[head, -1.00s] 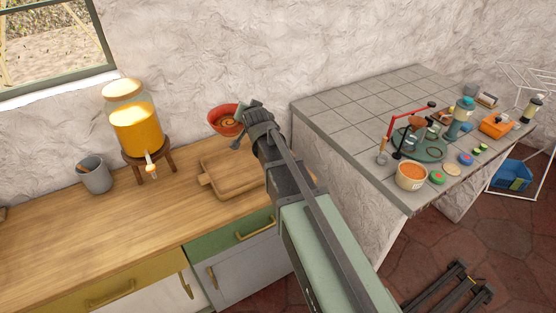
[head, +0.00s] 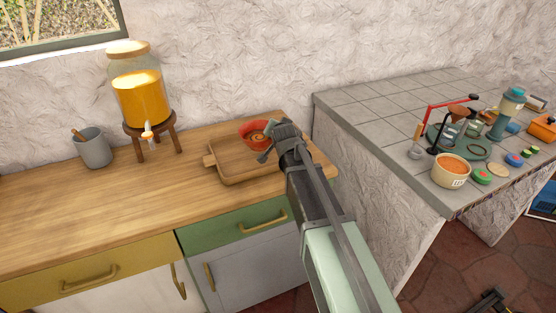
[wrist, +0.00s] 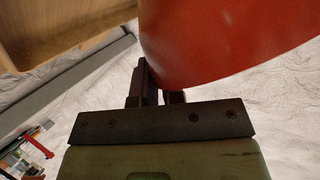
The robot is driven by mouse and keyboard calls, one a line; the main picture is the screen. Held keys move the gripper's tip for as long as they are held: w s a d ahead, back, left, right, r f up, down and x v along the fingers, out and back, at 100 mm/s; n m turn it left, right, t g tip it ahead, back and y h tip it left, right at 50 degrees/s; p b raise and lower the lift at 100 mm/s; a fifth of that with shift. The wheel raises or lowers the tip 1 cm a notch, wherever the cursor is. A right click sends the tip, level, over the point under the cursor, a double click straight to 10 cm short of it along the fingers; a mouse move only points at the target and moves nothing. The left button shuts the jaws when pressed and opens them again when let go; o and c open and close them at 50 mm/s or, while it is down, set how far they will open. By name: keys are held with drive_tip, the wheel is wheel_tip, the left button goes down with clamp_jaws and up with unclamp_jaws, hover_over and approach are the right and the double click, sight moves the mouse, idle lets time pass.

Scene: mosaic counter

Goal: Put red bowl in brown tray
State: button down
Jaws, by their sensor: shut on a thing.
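The red bowl (head: 252,132) is at my gripper (head: 268,148), over the back right part of the brown tray in the head view. In the wrist view the red bowl (wrist: 225,40) fills the upper right, and my gripper (wrist: 155,95) is shut on its edge. The brown tray (head: 232,179) lies on the wooden counter, its handle pointing left. A brown wooden surface, likely the tray (wrist: 50,25), shows at the upper left of the wrist view. I cannot tell whether the bowl touches the tray floor.
A drink dispenser (head: 140,95) on a wooden stand and a grey cup (head: 93,150) stand left of the tray. The wooden counter (head: 100,210) is clear in front. A tiled counter (head: 360,110) at right holds several tools and an orange-filled bowl (head: 451,171).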

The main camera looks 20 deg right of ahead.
wheel_tip(320, 180, down, 5)
drive_tip(key=b, duration=0.4)
drive_tip(key=shift+r, duration=0.3)
drive_tip(key=shift+f, duration=0.3)
drive_tip(key=c, duration=1.2)
unclamp_jaws()
drive_tip(key=shift+r, duration=0.15)
